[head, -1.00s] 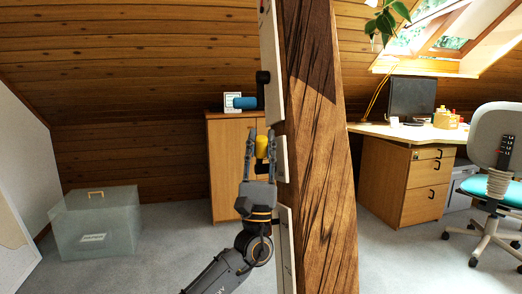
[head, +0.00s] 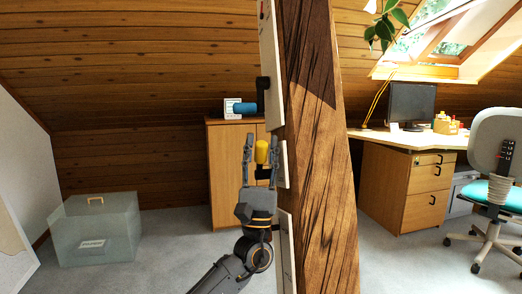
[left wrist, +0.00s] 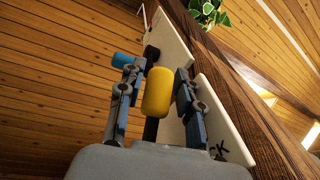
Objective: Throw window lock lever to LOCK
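The window lock lever has a yellow knob (head: 262,151) on a black arm. It sits on a pale plate (head: 281,164) on the side of the timber post. My left gripper (head: 261,143) is open, with one finger on each side of the yellow knob. In the left wrist view the yellow knob (left wrist: 157,92) stands between the fingers (left wrist: 155,85), with narrow gaps that look clear of it. Part of a label ending in "CK" shows on the plate (left wrist: 232,125). The lever's base is partly hidden. My right gripper is not in view.
A blue handle (head: 245,107) on a black mount sticks out from the upper plate (head: 271,65), just above my left gripper. The thick timber post (head: 318,180) stands close on the right. A clear box (head: 96,230) stands on the floor at left. A desk (head: 405,185) stands at right.

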